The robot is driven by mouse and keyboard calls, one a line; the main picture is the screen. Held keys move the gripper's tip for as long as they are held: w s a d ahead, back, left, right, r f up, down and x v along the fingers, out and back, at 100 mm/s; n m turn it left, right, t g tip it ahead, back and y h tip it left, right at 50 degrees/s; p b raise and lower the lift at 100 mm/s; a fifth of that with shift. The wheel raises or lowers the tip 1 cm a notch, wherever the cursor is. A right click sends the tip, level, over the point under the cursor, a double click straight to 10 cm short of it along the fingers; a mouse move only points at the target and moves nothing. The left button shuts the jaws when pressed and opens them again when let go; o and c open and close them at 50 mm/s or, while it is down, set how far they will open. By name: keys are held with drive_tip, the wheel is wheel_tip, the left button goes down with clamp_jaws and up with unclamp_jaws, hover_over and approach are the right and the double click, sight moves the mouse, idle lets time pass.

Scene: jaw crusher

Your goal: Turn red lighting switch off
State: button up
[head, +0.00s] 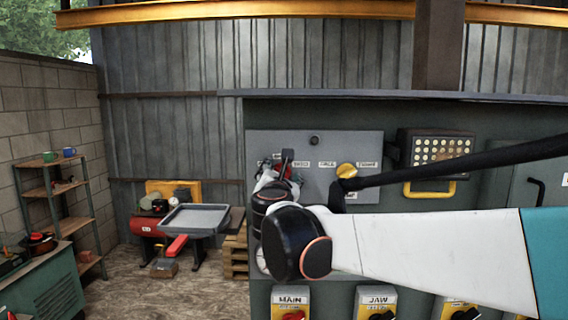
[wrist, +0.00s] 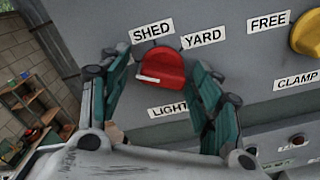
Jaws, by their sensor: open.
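The red lighting switch (wrist: 166,70) is a rotary knob on a grey panel in the wrist view, with SHED and YARD labels above it and a LIGHT label, partly covered, below. A short white mark lies across its lower left. My gripper (wrist: 160,78) is open, one teal finger on each side of the knob. I cannot tell whether either finger touches it. In the head view my gripper (head: 284,170) is at the panel's left part, and my arm and gripper hide most of the switch.
A yellow knob (wrist: 308,34) with FREE and CLAMP labels is to the right; it also shows in the head view (head: 347,170). MAIN (head: 291,300) and JAW (head: 377,300) switches sit below. A shelf (head: 60,190) stands far left.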

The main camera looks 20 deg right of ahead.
drive_tip(key=v, duration=1.1)
drive_tip(key=shift+s+a, duration=0.15)
drive_tip(key=shift+a, duration=0.15)
drive_tip(key=shift+s, duration=0.1)
